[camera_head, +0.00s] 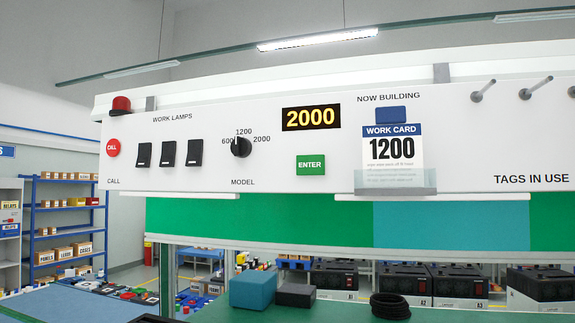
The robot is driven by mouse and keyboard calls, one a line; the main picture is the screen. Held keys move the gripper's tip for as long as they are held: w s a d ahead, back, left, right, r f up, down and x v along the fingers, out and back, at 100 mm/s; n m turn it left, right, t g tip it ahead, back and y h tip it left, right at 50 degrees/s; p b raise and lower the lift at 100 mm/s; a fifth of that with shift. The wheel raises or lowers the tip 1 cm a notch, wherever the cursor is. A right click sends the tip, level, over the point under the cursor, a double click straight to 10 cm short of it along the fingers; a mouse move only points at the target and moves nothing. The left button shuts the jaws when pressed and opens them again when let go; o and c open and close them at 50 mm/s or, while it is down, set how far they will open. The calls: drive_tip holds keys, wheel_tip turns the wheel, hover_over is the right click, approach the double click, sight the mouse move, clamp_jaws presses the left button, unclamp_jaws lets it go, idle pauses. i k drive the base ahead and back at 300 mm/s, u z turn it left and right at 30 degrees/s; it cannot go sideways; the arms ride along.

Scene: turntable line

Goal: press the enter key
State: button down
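The green ENTER key (311,165) is on the white panel (270,185), below a dark display (311,117) that reads 2000 in yellow. To its left is the black MODEL knob (241,147), with 600, 1200 and 2000 printed around it. I cannot tell for sure which mark the knob points at. To the key's right, a work card (392,150) reading 1200 stands in a clear holder (395,182) under NOW BUILDING. Nothing covers the key. My gripper is not in view.
Left on the panel are a red CALL button (113,148), a red lamp (121,104) and three black switches (167,153). Metal pegs (483,90) stick out at the right. Below, a blue box (252,290), a dark box (296,294) and black coils (390,306) lie on the green bench.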

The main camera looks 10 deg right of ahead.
sight(307, 164)
drive_tip(key=z, duration=0.45)
drive_tip(key=k, duration=1.4)
drive_tip(key=u, duration=0.6)
drive_tip(key=i, duration=1)
drive_tip(key=u, duration=0.05)
